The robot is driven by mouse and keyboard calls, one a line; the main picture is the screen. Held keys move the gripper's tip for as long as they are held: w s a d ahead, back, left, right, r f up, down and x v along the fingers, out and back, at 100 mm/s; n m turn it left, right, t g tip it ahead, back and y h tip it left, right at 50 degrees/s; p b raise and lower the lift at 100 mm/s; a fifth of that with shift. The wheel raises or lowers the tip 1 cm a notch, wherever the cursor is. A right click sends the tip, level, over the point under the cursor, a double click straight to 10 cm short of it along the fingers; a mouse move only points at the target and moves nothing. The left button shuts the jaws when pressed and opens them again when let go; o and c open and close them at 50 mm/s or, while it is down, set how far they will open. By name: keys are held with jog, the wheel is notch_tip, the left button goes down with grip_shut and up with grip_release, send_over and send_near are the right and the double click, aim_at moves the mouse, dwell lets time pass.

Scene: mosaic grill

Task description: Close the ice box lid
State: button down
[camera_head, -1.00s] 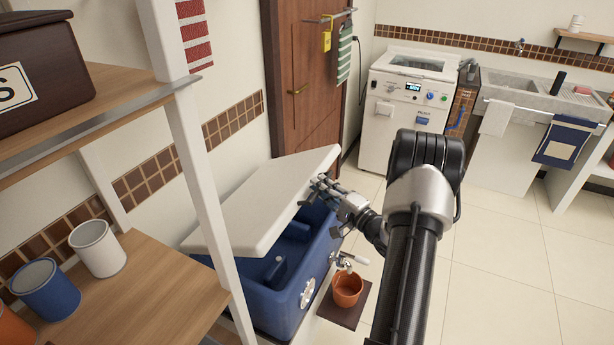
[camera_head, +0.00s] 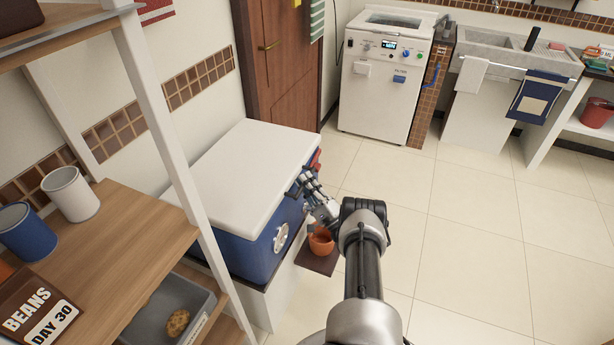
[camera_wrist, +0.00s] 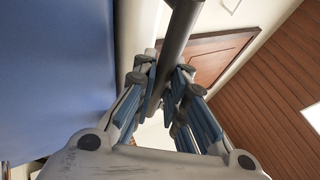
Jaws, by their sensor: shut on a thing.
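The ice box has a blue body (camera_head: 248,256) and a white lid (camera_head: 240,175). In the head view the lid lies flat over the body, and I see no clear gap along the near side. My gripper (camera_head: 302,186) is at the lid's right edge, shut on a dark bar (camera_wrist: 181,30) that looks like the lid handle. In the wrist view the bar runs between the fingers (camera_wrist: 164,74). The white lid edge (camera_wrist: 127,35) and the blue body (camera_wrist: 55,75) are to their left. My gripper hides part of the seam there.
A shelf unit (camera_head: 160,115) stands close at the left, with a blue can (camera_head: 28,235) and a white can (camera_head: 72,195). An orange pot (camera_head: 321,242) sits low beside the ice box, near my arm. A door (camera_head: 275,70) is behind. The tiled floor (camera_head: 480,220) at right is clear.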

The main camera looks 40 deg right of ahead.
jog(key=shift+w+a+f, duration=0.1)
jog(key=shift+f, duration=0.55)
jog(key=shift+f, duration=0.1)
jog(key=c, duration=1.9)
grip_release()
jog(key=shift+w, duration=0.1)
jog(key=v, duration=1.2)
jog(key=shift+f, duration=0.1)
